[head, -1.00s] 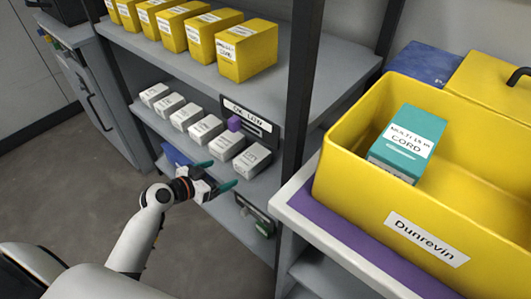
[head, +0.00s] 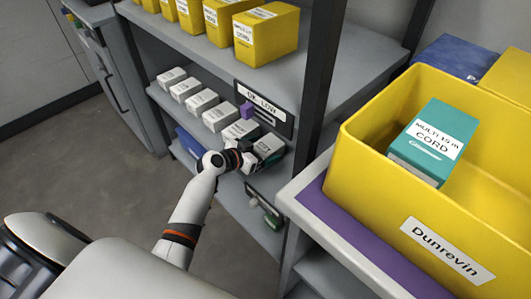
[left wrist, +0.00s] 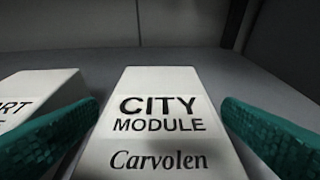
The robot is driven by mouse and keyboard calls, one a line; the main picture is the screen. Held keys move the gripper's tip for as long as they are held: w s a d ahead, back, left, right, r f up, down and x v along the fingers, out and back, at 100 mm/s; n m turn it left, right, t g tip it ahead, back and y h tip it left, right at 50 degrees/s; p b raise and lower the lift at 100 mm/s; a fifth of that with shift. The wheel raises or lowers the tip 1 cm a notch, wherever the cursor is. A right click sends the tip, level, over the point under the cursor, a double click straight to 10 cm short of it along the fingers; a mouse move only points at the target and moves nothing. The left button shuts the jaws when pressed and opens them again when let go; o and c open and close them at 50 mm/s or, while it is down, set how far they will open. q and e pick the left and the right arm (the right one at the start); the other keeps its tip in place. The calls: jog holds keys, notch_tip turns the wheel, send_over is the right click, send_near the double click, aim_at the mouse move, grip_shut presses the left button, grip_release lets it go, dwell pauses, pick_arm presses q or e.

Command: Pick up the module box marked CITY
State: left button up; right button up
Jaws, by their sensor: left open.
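The white module box marked CITY MODULE Carvolen (left wrist: 160,125) stands in the middle of the left wrist view. In the head view it is the nearest box (head: 268,146) of a row of white boxes on the middle shelf, partly hidden by my gripper. My left gripper (head: 257,147) is open, with its teal fingers (left wrist: 160,135) on either side of the CITY box. A small gap shows on the box's right side; the left finger lies close to its left side. My right gripper is not in view.
A neighbouring white box (left wrist: 38,100) stands just left of the CITY box. Several yellow boxes (head: 265,35) stand on the shelf above. A dark shelf post (head: 318,90) and a yellow bin labelled Dunrevin (head: 375,185), holding a teal cord box (head: 433,143), are to the right.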

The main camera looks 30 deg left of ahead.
pick_arm(q)
jog(key=shift+w+d+f, duration=0.2)
jog(key=shift+w, duration=0.3)
jog(key=c, duration=1.1)
jog(key=shift+r, duration=0.1)
